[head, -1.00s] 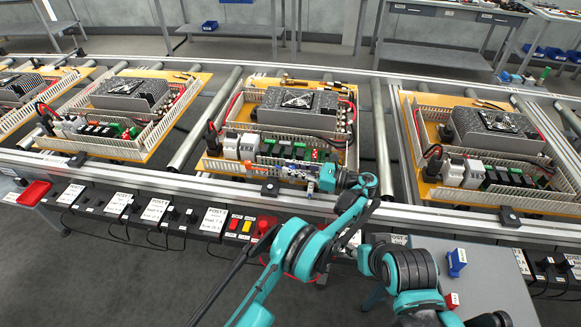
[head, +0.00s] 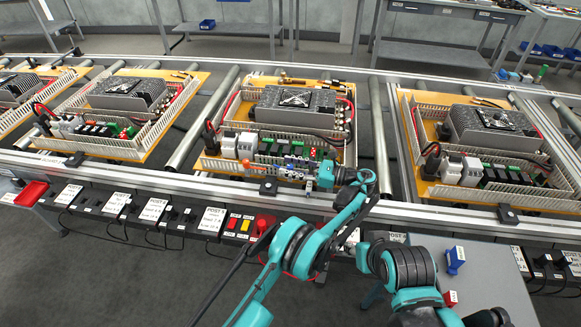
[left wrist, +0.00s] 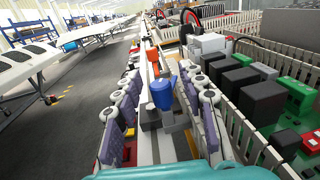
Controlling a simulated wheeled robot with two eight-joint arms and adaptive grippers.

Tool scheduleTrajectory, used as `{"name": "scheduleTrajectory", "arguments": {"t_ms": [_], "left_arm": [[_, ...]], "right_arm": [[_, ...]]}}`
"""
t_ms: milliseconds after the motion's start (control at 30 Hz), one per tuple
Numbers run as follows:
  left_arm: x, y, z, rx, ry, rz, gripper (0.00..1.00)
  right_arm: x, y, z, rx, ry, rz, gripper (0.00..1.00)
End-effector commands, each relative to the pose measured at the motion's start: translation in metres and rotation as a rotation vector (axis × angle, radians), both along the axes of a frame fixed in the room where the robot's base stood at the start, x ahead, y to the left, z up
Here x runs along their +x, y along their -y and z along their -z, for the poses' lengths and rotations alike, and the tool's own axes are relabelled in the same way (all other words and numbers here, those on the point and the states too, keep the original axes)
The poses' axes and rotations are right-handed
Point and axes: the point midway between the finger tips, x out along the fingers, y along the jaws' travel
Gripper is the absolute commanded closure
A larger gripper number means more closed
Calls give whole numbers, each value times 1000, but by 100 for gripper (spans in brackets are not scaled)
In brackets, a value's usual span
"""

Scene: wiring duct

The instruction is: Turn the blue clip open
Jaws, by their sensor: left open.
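The blue clip (left wrist: 161,93) stands upright on the rail at the near edge of the middle board, in the left wrist view. An orange clip (left wrist: 154,54) stands just beyond it. My left gripper (left wrist: 160,98) is open, with one grey-and-purple finger on each side of the blue clip. I cannot tell whether either finger touches it. In the head view the left gripper (head: 297,171) reaches in from the right along the front of the middle board (head: 215,164). The clip is too small to make out clearly there.
White slotted duct walls (left wrist: 240,128) and black and green modules (left wrist: 262,92) stand close on the right in the left wrist view. Similar boards lie left (head: 140,150) and right (head: 408,110) on the conveyor. A grey table (head: 495,270) holds blue and red pieces.

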Motion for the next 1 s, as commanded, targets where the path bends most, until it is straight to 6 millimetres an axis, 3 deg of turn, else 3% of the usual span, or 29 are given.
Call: {"name": "scheduleTrajectory", "arguments": {"t_ms": [500, 900, 1000], "left_arm": [[0, 0, -86, 0, 0, 0, 59], [0, 0, -98, 0, 0, 0, 59], [1, -2, -98, -13, 3, 1, 83]], "right_arm": [[0, 0, 0, 0, 0, 0, 60], [0, 0, 0, 0, 0, 0, 60], [0, 0, -2, 0, 0, 0, 60]]}}
